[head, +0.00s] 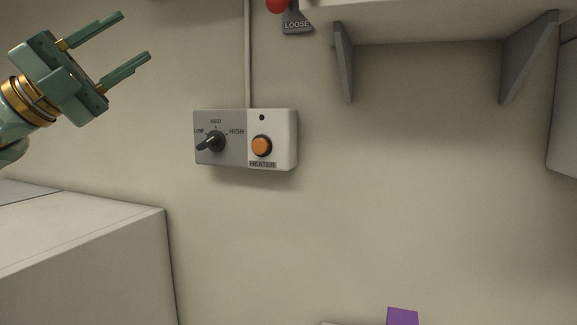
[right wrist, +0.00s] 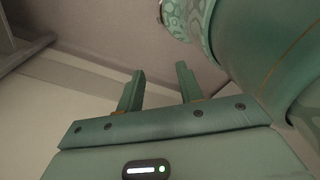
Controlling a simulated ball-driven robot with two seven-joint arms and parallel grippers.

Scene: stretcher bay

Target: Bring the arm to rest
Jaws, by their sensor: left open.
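My left gripper (head: 134,35) is at the upper left of the head view, in front of the wall. Its two green fingers point up and to the right and stand apart with nothing between them. It is above and to the left of the heater control box and apart from it. My right gripper (right wrist: 160,70) shows only in the right wrist view. Its two fingers stand apart with a clear gap, and nothing is held between them.
The heater control box (head: 230,161) on the wall has a black knob (head: 215,142) turned toward LOW and an orange button (head: 262,146). A shelf (head: 430,20) is at the upper right. A white cabinet (head: 90,255) stands lower left. A purple block (head: 402,316) shows at the bottom edge.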

